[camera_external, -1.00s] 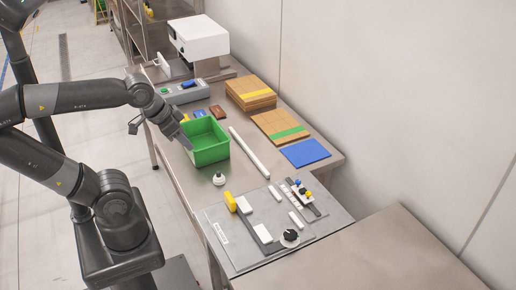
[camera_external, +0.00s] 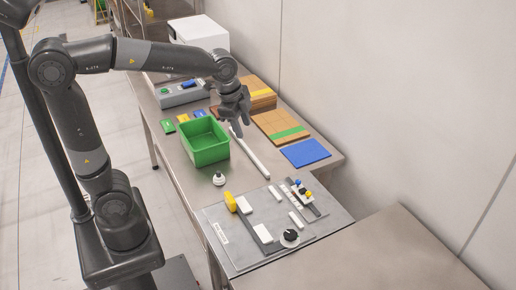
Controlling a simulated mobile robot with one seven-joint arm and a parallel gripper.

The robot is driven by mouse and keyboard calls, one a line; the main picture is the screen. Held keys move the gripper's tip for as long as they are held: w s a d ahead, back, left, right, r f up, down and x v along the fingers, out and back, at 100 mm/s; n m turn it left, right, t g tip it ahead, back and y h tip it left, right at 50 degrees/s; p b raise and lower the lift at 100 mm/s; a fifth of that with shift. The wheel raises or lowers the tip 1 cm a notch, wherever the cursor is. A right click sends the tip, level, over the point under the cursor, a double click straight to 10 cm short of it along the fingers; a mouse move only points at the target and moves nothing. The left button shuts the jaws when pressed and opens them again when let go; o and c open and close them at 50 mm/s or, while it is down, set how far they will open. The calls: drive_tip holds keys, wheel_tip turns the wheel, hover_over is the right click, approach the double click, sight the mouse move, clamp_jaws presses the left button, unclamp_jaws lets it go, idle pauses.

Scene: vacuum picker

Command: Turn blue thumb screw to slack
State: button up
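A small blue knob (camera_external: 297,182), which looks like the blue thumb screw, sits at the back right of a grey fixture plate (camera_external: 222,215). It is on or beside a dark bar with small yellow and black parts close to it. My gripper (camera_external: 238,130) points down above the table, near the upper end of a white rod (camera_external: 258,162). It is well behind and to the left of the blue knob, clear of it. Its fingers are too small and dark to tell whether they are apart, and I see nothing held.
A green bin (camera_external: 207,154) stands left of the rod. Cardboard boxes (camera_external: 279,126) and a blue sheet (camera_external: 306,153) lie along the wall side. A yellow knob (camera_external: 230,202), a black-and-white dial (camera_external: 290,237) and white blocks are on the plate. A white knob-like piece (camera_external: 219,179) stands behind it.

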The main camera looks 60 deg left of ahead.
drive_tip(key=w+d+f+m+g, duration=0.25)
drive_tip(key=w+f+m, duration=0.25)
drive_tip(key=w, duration=0.5)
drive_tip(key=m, duration=0.6)
approach(298, 181)
drive_tip(key=shift+g, duration=0.25)
drive_tip(key=f, duration=0.8)
drive_tip(key=shift+w, duration=0.25)
drive_tip(key=shift+c, duration=0.5)
clamp_jaws()
